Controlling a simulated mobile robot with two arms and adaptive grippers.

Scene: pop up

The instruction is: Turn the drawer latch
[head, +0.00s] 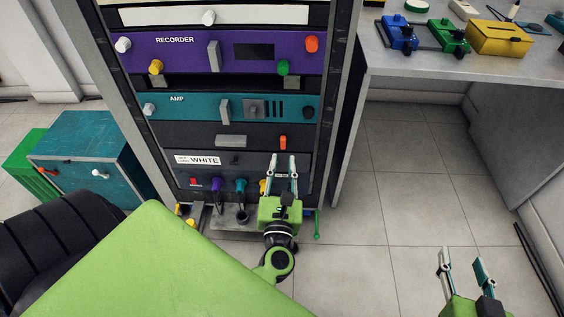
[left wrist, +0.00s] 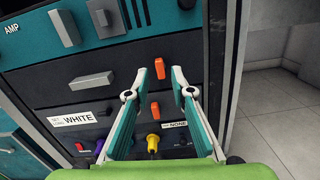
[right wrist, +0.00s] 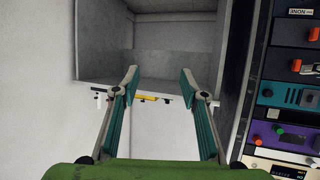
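The drawer latch is a small upright orange tab (head: 283,143) on a dark drawer front, right of its grey handle (head: 231,141). In the left wrist view, the latch (left wrist: 160,68) shows between my left fingertips, handle (left wrist: 92,80) to its left. My left gripper (head: 284,157) is open and empty, just below the latch in the head view; I cannot tell whether it touches. The latch (right wrist: 296,65) also shows in the right wrist view, at the right. My right gripper (head: 464,259) is open and empty, low at the right, away from the rack.
The teal AMP panel (head: 190,108) is above the drawer. The WHITE panel below carries a second orange tab (left wrist: 156,110) and coloured plugs. A workbench (head: 405,65) with pedals stands right of the rack. Floor below the bench is clear. A teal case (head: 100,150) stands left.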

